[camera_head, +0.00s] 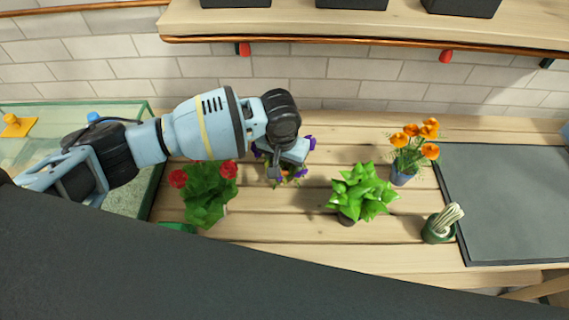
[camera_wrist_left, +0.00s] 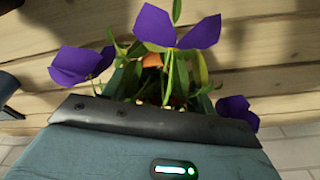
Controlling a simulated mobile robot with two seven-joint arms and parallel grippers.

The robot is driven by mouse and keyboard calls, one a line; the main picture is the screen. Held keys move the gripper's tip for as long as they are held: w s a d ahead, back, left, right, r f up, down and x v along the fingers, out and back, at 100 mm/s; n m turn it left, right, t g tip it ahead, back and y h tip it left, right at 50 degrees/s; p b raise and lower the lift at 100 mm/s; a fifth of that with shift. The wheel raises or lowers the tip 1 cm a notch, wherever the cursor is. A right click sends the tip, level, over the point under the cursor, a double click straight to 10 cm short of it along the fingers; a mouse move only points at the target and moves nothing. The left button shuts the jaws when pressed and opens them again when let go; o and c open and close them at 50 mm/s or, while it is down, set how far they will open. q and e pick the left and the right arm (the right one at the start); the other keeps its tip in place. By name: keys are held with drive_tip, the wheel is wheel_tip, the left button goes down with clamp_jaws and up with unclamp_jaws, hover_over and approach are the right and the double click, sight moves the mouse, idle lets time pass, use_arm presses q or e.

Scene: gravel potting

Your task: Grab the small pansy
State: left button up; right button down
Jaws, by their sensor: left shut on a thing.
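The small pansy (camera_head: 308,144) has purple flowers and is mostly hidden under my left gripper (camera_head: 286,172) in the head view. In the left wrist view the purple pansy flowers (camera_wrist_left: 178,28) and green stems rise just beyond my gripper's dark edge. A bit of orange shows among the stems. My left gripper is shut on the small pansy, over the wooden table. The fingertips and the exact spot they grip are hidden. My right gripper is not in view.
A red-flowered plant (camera_head: 207,200) stands left of the pansy, under my left arm. A leafy green plant (camera_head: 362,192), orange flowers (camera_head: 411,150) and a cactus (camera_head: 440,225) stand to the right. A glass tank (camera_head: 140,200) is at left, a dark mat (camera_head: 510,200) at right.

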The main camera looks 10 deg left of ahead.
use_arm(q)
drive_tip(key=shift+r, duration=0.1)
